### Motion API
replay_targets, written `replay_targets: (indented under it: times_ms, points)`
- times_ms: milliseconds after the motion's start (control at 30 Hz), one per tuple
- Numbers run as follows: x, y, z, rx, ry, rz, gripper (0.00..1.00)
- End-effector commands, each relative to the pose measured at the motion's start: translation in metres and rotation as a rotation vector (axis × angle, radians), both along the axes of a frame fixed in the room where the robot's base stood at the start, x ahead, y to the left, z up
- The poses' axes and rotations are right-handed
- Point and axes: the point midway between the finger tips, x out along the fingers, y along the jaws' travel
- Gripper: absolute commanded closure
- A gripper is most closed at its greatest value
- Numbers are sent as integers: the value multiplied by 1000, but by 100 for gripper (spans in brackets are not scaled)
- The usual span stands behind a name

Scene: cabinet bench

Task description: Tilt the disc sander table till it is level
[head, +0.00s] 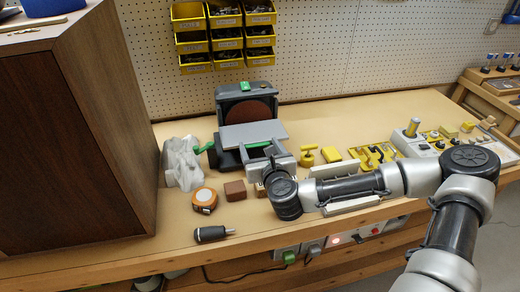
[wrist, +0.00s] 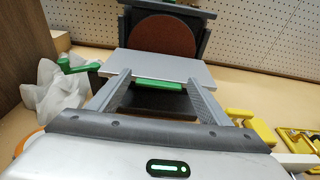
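The disc sander (head: 232,100) stands on the bench against the pegboard, with a brown round disc (wrist: 160,37) facing forward. Its grey table (head: 250,135) is in front of the disc; it also shows in the wrist view (wrist: 165,66). The plate seems to slope down toward me, but its exact angle is hard to judge. A green bar (wrist: 158,85) runs along the table's front edge. My gripper (head: 261,148) is open, its fingers on either side of the green bar in the wrist view (wrist: 158,78). Contact with the bar is not clear.
A green crank (head: 203,147) and a crumpled clear bag (head: 183,162) are left of the sander. A tape measure (head: 204,200), brown block (head: 235,190) and black-handled tool (head: 212,233) lie in front. Yellow clamps (head: 372,156) lie right. A tall brown cabinet (head: 75,140) bounds the left.

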Motion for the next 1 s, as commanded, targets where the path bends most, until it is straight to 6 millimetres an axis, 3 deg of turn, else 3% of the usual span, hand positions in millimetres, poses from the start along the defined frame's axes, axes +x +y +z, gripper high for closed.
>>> replay_targets:
  times_ms: [433,567,833,1000]
  points:
    - [-7,-3,-3,-2,11,0,19]
    - [-26,-7,1,-2,12,1,19]
    - [-85,-24,25,0,17,1,19]
    - [-96,-30,28,-2,15,-5,19]
